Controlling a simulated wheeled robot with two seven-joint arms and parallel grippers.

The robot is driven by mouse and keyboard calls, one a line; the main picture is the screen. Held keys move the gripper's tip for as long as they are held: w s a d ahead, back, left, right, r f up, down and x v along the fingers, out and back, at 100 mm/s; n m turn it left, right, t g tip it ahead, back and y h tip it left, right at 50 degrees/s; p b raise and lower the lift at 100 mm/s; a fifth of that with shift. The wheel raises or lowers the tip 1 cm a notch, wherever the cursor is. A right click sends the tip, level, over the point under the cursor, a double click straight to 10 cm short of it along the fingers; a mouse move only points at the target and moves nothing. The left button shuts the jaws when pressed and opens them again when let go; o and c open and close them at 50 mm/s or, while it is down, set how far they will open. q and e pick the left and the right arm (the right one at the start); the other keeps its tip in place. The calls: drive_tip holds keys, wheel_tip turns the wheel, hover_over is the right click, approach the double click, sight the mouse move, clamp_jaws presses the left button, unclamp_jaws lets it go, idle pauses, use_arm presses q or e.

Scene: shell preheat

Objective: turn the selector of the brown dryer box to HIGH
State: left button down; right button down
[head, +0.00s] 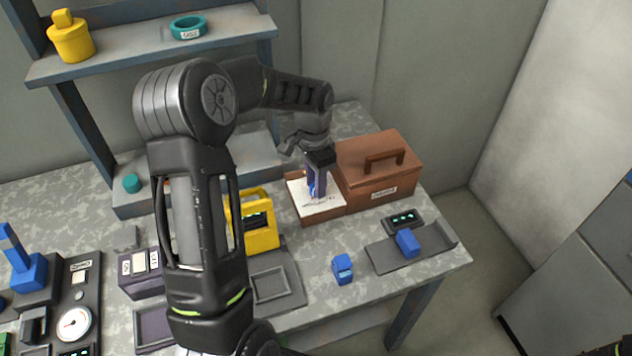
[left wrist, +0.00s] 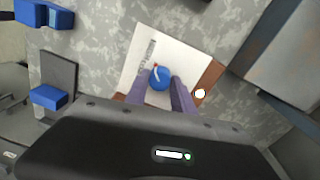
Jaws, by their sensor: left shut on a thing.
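The brown dryer box (head: 381,167) with a handle on its lid stands at the back right of the table. A white panel (head: 334,206) lies on its lower left part, and it also shows in the left wrist view (left wrist: 143,47). The selector, a round blue knob (left wrist: 159,79) with a white pointer and red tip, sits on this panel; in the head view it is mostly hidden. My left gripper (head: 318,192) points down at the panel, its fingers (left wrist: 155,92) shut on the knob from both sides. The panel's small lettering is not readable.
Another blue block (head: 342,269) is in front. A yellow holder (head: 262,236) stands left. A shelf (head: 140,50) is behind.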

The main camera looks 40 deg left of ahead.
idle(0.3)
use_arm(q)
drive_tip(key=c, duration=1.1)
unclamp_jaws()
drive_tip(key=shift+r, duration=0.1)
drive_tip(key=r, duration=0.3)
drive_tip(key=r+b, duration=0.1)
drive_tip(key=r, duration=0.3)
drive_tip(key=shift+a+r, duration=0.2)
drive_tip(key=shift+r, duration=0.1)
